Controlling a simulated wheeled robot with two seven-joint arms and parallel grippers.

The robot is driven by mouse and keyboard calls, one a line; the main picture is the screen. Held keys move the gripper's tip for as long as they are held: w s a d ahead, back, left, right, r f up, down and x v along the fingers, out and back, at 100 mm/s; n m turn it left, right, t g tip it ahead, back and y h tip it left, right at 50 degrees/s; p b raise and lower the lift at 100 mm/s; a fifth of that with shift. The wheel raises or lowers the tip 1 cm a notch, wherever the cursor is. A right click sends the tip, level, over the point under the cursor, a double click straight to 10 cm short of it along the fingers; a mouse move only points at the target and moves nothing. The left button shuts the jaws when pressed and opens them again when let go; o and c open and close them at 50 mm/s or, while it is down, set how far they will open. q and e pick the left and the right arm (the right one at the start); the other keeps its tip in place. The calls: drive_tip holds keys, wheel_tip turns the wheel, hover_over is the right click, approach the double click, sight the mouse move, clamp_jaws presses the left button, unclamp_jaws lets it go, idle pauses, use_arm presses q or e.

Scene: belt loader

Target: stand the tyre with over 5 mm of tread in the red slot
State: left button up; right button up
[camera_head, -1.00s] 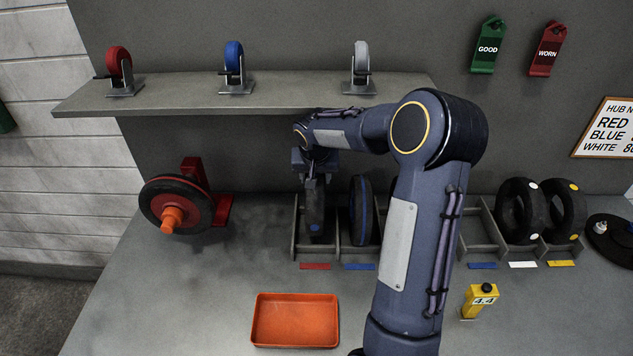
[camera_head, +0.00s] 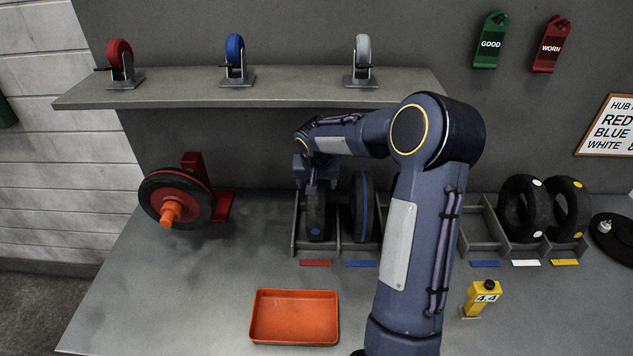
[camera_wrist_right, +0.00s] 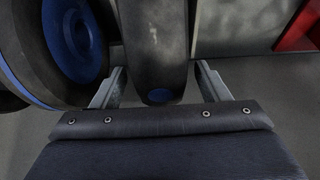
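A dark tyre (camera_head: 316,217) with a blue dot stands upright in the slot behind the red label (camera_head: 315,263). My right gripper (camera_head: 315,182) is over the top of this tyre. In the right wrist view the tyre (camera_wrist_right: 155,45) lies between the two fingers (camera_wrist_right: 160,80), with a visible gap at the right finger, so the gripper looks open around it. A tyre on a blue hub (camera_head: 362,208) stands in the slot beside it, behind the blue label (camera_head: 360,264). The yellow tread gauge (camera_head: 483,298) reads 4.4. My left gripper is out of view.
Two tyres (camera_head: 524,208) (camera_head: 569,208) stand in the rack at the right, beside an empty slot (camera_head: 480,228). A red-hubbed wheel (camera_head: 175,198) is at the left. An orange tray (camera_head: 294,338) lies in front. Three castors stand on the shelf (camera_head: 300,88). My arm hides the rack's middle.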

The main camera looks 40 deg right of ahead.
drive_tip(key=shift+r, duration=0.2)
drive_tip(key=p+v, duration=0.4)
drive_tip(key=v, duration=0.5)
drive_tip(key=shift+a+r, duration=0.1)
drive_tip(key=shift+r, duration=0.25)
drive_tip(key=shift+s+a+r, duration=0.1)
drive_tip(key=shift+s+r, duration=0.05)
drive_tip(key=shift+r, duration=0.15)
drive_tip(key=s+a+r+n+t+y, duration=0.1)
drive_tip(key=s+a+r, duration=0.2)
drive_tip(key=s+a, duration=0.15)
drive_tip(key=s+a+r+n+y, duration=0.1)
drive_tip(key=s+a+r, duration=0.1)
drive_tip(key=s+a, duration=0.3)
drive_tip(key=s+a+f+n+y, duration=0.1)
drive_tip(key=s+a+n+y, duration=0.1)
drive_tip(key=s+a, duration=0.3)
drive_tip(key=s+a+f+n+t+y, duration=0.1)
drive_tip(key=s+a+n+y, duration=0.1)
drive_tip(key=s+a, duration=0.4)
drive_tip(key=s, duration=0.5)
drive_tip(key=shift+s+a+f, duration=0.15)
drive_tip(key=shift+a+f, duration=0.05)
drive_tip(key=shift+f, duration=0.05)
